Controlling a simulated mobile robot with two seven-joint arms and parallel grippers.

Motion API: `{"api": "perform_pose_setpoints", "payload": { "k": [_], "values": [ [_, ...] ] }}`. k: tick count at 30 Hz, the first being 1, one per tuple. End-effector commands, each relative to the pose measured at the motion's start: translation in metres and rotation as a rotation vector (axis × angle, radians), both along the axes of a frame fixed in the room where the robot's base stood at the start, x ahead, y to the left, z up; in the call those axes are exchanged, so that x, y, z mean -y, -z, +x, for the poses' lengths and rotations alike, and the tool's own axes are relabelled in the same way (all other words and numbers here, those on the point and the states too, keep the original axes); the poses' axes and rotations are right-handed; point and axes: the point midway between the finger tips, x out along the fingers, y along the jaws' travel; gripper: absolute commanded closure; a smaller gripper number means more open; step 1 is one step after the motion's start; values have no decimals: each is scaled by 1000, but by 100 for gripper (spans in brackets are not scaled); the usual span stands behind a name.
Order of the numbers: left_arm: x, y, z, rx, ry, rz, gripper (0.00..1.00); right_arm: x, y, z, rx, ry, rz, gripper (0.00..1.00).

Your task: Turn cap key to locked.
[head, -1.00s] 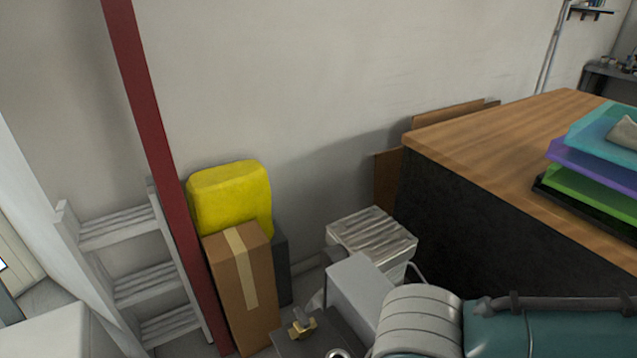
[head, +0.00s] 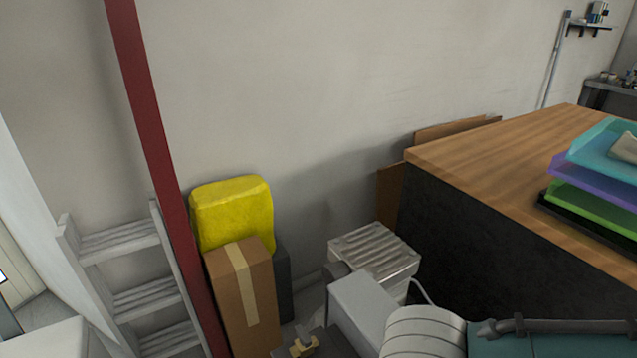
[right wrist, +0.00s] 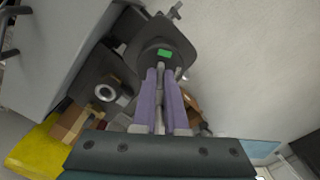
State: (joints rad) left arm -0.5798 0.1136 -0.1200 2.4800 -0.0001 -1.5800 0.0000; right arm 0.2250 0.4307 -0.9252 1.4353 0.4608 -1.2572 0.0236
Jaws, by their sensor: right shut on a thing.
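In the right wrist view, my right gripper (right wrist: 160,70) has two purple fingers close together. They are shut on a small grey piece, which seems to be the key, at the near side of a dark rounded cap-like part (right wrist: 150,35). A small green marker (right wrist: 165,53) shows on that part, just past the fingertips. The fingers hide most of the held piece, so its turn angle cannot be told. In the head view, a brass fitting (head: 303,347) shows at the bottom edge, below a grey box-shaped part (head: 358,305). Neither gripper shows there.
A yellow bundle (head: 232,215) sits behind a cardboard box (head: 238,290). A red post (head: 150,120) and a white step ladder (head: 125,240) stand left. A wood-topped counter (head: 500,145) with coloured trays (head: 590,175) is at right. A finned metal block (head: 375,250) stands beside it.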

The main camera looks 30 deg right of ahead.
Motion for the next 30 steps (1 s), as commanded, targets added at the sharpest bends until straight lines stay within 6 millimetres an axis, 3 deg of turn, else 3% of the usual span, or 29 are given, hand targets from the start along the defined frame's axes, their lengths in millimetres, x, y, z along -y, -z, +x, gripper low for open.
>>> {"api": "perform_pose_setpoints", "payload": {
  "k": [3,4,12,22,30],
  "values": [
    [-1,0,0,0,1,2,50,0,0,0,0,0,0,100],
    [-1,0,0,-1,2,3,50,0,0,0,0,0,0,89],
    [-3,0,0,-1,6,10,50,0,0,0,0,0,0,59],
    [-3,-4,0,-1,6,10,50,0,-8,0,1,0,1,59],
    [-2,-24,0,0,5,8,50,0,-60,1,4,-1,2,59]
  ]
}}
